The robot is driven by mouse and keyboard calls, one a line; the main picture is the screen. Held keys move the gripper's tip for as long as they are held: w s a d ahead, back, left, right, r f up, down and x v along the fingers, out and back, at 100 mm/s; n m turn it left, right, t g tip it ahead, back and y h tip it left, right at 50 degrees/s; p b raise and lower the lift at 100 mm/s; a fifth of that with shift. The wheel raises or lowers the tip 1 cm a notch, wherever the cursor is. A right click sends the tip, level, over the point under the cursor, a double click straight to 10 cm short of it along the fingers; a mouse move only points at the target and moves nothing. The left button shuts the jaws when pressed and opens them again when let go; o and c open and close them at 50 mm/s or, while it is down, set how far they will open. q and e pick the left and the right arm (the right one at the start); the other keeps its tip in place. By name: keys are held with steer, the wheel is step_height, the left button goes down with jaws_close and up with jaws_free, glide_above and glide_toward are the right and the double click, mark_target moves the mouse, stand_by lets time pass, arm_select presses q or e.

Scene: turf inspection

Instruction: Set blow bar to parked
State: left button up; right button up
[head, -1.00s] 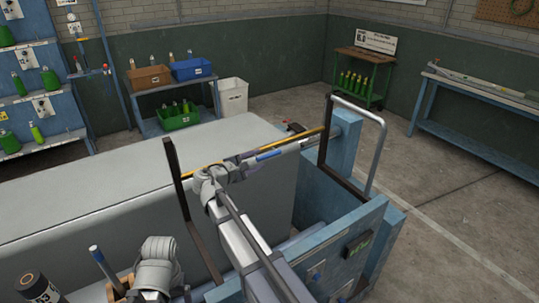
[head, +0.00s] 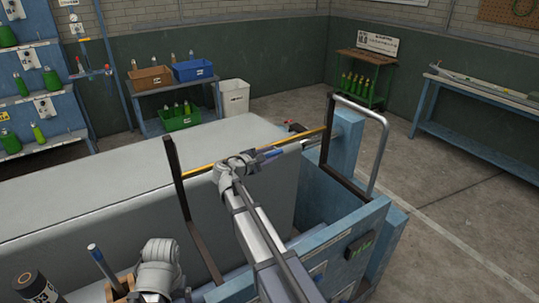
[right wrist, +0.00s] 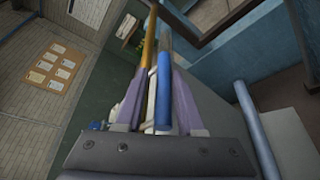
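A blue-ended handle (head: 272,153), which I take to be the blow bar's, shows just past my right wrist in the head view, near the yellow bar (head: 200,171). In the right wrist view the blue rod (right wrist: 163,95) lies between the two purple fingers of my right gripper (right wrist: 157,88). The fingers stand apart, with a gap on the rod's left side, so the gripper looks open. In the head view my wrist largely hides this gripper. My left arm's wrist shows at lower left, but its fingers do not show.
Dark uprights (head: 178,185) and a grey hoop rail (head: 378,150) stand around the work area. The blue machine wall (head: 345,235) carries a dark box with green marking (head: 361,245). A broad grey cover (head: 110,190) lies to the left. Open floor is at the right.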

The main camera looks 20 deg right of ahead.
jaws_close()
steer(key=shift+w, duration=0.1)
